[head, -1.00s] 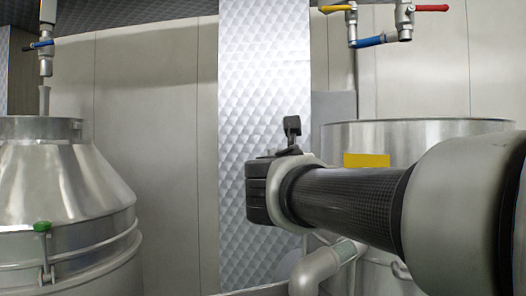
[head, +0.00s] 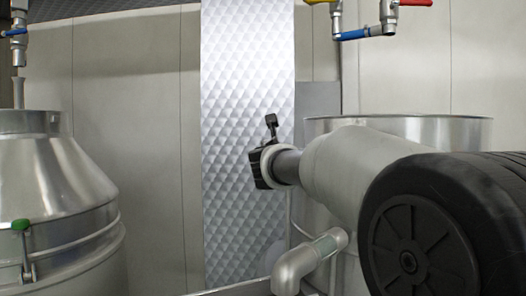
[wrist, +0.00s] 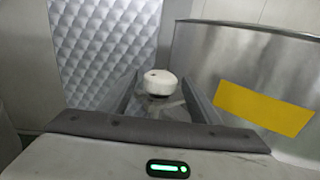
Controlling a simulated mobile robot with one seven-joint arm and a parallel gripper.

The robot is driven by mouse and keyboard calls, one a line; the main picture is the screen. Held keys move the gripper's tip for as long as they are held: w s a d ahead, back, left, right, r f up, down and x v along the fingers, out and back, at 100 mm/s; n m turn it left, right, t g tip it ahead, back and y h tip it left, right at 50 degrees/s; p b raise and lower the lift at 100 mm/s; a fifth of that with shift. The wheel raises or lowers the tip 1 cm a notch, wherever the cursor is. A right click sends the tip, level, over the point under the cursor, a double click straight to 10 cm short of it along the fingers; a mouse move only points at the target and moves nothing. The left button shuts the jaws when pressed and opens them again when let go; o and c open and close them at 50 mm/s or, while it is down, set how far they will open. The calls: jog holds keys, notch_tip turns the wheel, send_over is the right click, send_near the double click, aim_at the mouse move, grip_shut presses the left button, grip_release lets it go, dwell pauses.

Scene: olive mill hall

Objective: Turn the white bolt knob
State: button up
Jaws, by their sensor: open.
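The white bolt knob (wrist: 160,82) shows in the wrist view as a round white cap on a paler stem, just above the middle. My gripper (wrist: 159,92) is open there, with one grey finger on each side of the knob. I see gaps at both sides; I cannot tell how deep the knob sits between the fingers. In the head view my gripper's dark end (head: 261,168) is in front of the quilted metal panel, left of a steel tank. The knob is hidden in the head view.
A steel tank (head: 470,130) stands behind my arm, with a yellow label (wrist: 262,107) in the wrist view. A grey elbow pipe (head: 305,262) runs below my gripper. A cone-topped vessel (head: 50,185) stands at left. Valves with coloured handles (head: 350,34) hang above.

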jog(key=shift+x, duration=0.95)
jog(key=shift+c, duration=0.4)
jog(key=c, duration=1)
